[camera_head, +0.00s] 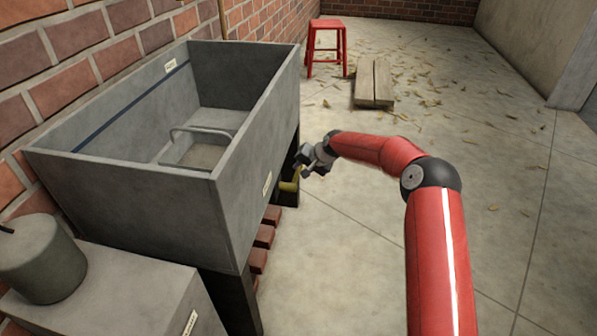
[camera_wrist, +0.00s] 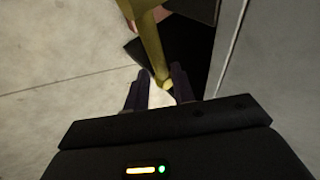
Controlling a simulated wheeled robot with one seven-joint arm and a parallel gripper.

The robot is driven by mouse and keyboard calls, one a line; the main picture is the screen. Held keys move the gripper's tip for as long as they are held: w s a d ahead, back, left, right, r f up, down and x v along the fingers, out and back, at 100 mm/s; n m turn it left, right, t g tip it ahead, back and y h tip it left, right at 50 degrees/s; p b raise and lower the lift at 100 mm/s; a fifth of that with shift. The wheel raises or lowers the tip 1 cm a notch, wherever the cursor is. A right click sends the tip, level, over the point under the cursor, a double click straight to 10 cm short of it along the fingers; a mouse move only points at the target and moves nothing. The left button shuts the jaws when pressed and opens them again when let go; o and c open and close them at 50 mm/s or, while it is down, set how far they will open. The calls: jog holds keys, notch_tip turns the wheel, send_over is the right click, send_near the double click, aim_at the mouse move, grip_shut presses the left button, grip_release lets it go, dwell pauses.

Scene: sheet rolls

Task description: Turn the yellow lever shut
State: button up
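My gripper (camera_head: 301,170) is just above and to the right of the lever in the head view. In the wrist view my gripper (camera_wrist: 158,80) has its two dark fingers apart, with pale floor showing between them. I cannot tell whether either finger touches the lever.
A wire-handled tray (camera_head: 200,155) sits inside the trough. Red bricks (camera_head: 265,235) are below it. A grey block with a round pot (camera_head: 40,258) stands at lower left. A red stool (camera_head: 327,45) and planks (camera_head: 374,83) stand farther back. The floor to the right is mostly clear.

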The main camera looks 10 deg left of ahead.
jog(key=shift+v, duration=2.1)
